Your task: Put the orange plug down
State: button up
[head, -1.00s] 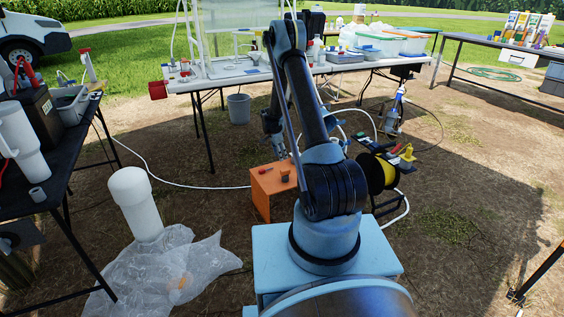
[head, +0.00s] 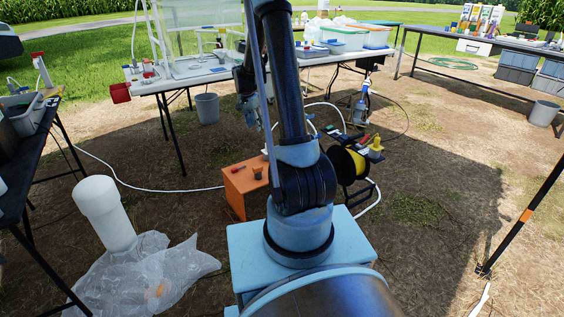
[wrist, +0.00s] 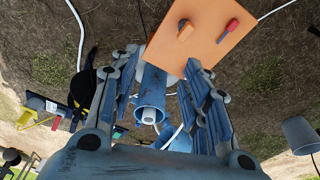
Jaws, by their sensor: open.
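A small orange-brown plug (wrist: 184,31) stands on top of the orange stand (wrist: 208,52), beside a red-ended item (wrist: 231,26) lying there. In the head view the stand (head: 234,196) is on the ground left of my base, and the plug (head: 258,172) looks darker on its top. My gripper (wrist: 172,72) is open, its fingers spread, and the plug is beyond the fingertips, not between them. A blue-grey hollow cylinder (wrist: 152,98) shows between the fingers; I cannot tell what it is. In the head view my gripper is partly hidden by my arm.
A black and yellow reel (head: 348,163) stands right of the stand. A white pipe (head: 104,210) stands at left beside clear plastic sheeting (head: 145,272). A white hose (head: 150,188) crosses the ground. A table (head: 190,82) is behind. Bare ground is free at right.

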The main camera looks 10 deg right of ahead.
jog(key=s+d+r+n, duration=0.1)
jog(key=s+r+n, duration=0.1)
jog(key=s+r, duration=0.45)
jog(key=s+r+n+y, duration=0.1)
jog(key=s+r+n, duration=0.15)
jog(key=s, duration=0.75)
jog(key=s+d+r+n, duration=0.1)
jog(key=s+r, duration=0.4)
jog(key=s, duration=0.3)
jog(key=s+f+n, duration=0.2)
jog(key=s+f, duration=0.1)
jog(key=s, duration=0.7)
jog(key=s+f+n+t+y, duration=0.1)
jog(key=s+f+n, duration=0.2)
jog(key=s, duration=0.8)
jog(key=shift+s+a, duration=0.15)
jog(key=shift+s, duration=0.1)
